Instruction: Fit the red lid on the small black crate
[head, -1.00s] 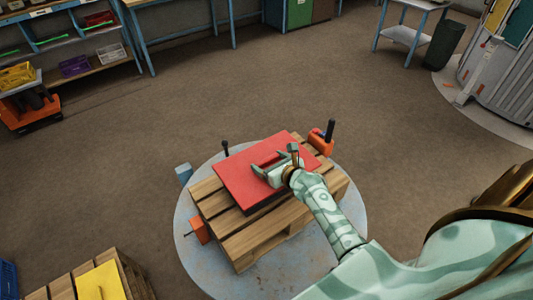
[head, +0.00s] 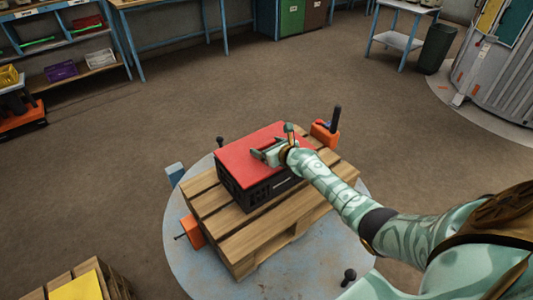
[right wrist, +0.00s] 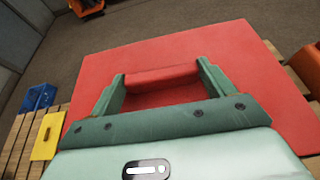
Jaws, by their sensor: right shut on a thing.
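The red lid (head: 262,143) lies roughly flat over the top of the small black crate (head: 262,192), its edges about in line with the crate's walls. Whether it is fully seated I cannot tell. The crate stands on a wooden pallet (head: 240,240). My right gripper (head: 262,154) is above the lid, shut on its raised red grip. In the right wrist view the fingers of my right gripper (right wrist: 162,80) sit at the two ends of that grip, and the lid (right wrist: 240,55) hides the crate. My left gripper is not in view.
Orange blocks (head: 193,232) and (head: 325,135), a blue block (head: 175,173) and dark-knobbed posts surround the pallet on a round grey plate (head: 200,270). Another pallet with a yellow panel (head: 78,288) is at lower left.

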